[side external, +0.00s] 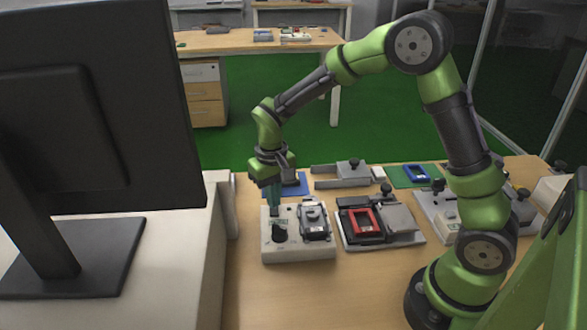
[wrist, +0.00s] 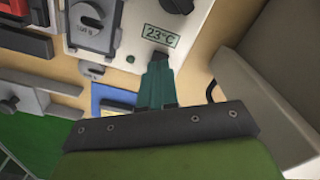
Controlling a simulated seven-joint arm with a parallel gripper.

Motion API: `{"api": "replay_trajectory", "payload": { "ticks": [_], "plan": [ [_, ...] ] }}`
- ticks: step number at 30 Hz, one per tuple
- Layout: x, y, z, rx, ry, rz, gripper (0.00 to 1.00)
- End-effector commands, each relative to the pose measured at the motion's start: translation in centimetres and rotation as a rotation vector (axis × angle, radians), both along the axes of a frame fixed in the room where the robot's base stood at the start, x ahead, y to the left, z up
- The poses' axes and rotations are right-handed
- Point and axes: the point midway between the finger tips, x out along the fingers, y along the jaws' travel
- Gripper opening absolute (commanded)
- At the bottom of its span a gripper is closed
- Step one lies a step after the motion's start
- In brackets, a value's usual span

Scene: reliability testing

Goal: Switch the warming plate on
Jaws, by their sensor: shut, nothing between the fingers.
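The warming plate is a white box (side external: 298,253) on the wooden table, with a black knob (side external: 280,232) at its front left. In the wrist view the knob (wrist: 178,5) is partly cut off at the top edge. A small display (wrist: 161,36) beside it reads 23°C. A grey metal plate (wrist: 92,37) with a slot and hole sits on the box. My gripper (side external: 273,211) points down at the back left of the box, behind the knob. Its green fingers (wrist: 157,65) are together and empty, with tips close to the display. I cannot tell whether they touch the box.
A grey fixture with a red frame (side external: 362,222) stands right of the box. A blue item (side external: 295,186) and a grey clamp block (side external: 342,176) lie behind. A large monitor (side external: 95,110) stands at left. The table in front of the box is clear.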

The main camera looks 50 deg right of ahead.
Motion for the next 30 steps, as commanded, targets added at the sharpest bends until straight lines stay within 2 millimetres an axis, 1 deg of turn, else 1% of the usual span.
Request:
{"api": "replay_trajectory", "payload": {
  "ticks": [30],
  "plan": [
    [0.0, 0.0, -1.6, 0.0, 0.001, 0.0, 0.0]
  ]
}}
